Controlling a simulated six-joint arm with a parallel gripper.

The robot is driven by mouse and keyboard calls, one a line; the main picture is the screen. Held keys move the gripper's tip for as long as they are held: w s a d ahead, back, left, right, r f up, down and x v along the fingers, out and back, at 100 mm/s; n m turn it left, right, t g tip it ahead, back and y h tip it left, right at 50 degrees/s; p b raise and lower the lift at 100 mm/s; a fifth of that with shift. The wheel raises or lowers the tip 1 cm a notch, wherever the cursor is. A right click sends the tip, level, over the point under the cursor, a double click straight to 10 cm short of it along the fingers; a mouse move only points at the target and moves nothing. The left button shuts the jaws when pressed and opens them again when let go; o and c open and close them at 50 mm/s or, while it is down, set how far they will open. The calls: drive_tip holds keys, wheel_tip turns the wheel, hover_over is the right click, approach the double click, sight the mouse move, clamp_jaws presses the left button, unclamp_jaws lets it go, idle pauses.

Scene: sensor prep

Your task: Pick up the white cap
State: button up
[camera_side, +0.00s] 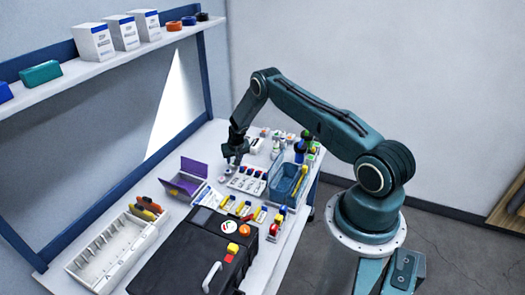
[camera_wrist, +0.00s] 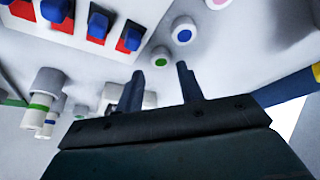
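My gripper (camera_wrist: 161,80) points down over the bench in the wrist view, its two dark fingers apart with nothing between them. Several small white round pieces with coloured centres lie near the fingertips: a white cap with a blue centre (camera_wrist: 183,31), one with a green centre (camera_wrist: 160,57) and one with a pink centre (camera_wrist: 218,3) at the top edge. I cannot tell which of them is the task's white cap. In the side view my gripper (camera_side: 234,158) is low over the bench, left of a white rack; the caps are too small to make out there.
A white rack with blue and red pieces (camera_side: 247,181) stands close to my gripper. White tubes (camera_wrist: 45,95) stand left in the wrist view.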

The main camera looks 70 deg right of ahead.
drive_tip(key=shift+x, duration=2.15)
drive_tip(key=c, duration=0.7)
